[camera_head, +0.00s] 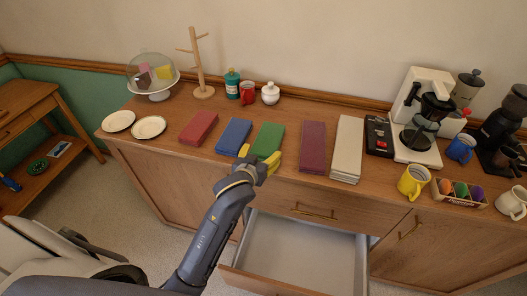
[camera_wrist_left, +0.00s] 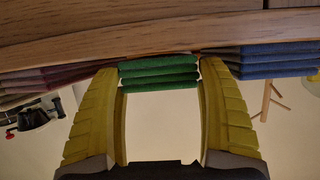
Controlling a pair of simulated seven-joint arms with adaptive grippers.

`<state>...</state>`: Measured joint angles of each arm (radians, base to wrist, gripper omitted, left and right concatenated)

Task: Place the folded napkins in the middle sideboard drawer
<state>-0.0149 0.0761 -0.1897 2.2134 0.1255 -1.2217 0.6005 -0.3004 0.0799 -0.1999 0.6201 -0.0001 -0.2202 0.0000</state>
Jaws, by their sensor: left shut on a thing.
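My left gripper (camera_head: 260,157) is at the sideboard's front edge, shut on the folded green napkins (camera_head: 269,138). In the left wrist view the green stack (camera_wrist_left: 160,70) sits between the yellow fingers, close under the wooden edge. Folded red napkins (camera_head: 199,128) and blue napkins (camera_head: 234,135) lie to its left. Burgundy napkins (camera_head: 313,146) and cream napkins (camera_head: 347,148) lie to its right. Below the top, an open drawer (camera_head: 300,247) sticks out, and its visible inside is empty. A closed drawer front (camera_head: 305,203) with a brass handle is above it. My right gripper is not in view.
Two plates (camera_head: 149,127), a domed cake stand (camera_head: 159,95) and a wooden mug tree (camera_head: 203,90) stand at the left. A coffee machine (camera_head: 422,148), a yellow mug (camera_head: 413,181) and a box of coloured items (camera_head: 461,193) crowd the right end.

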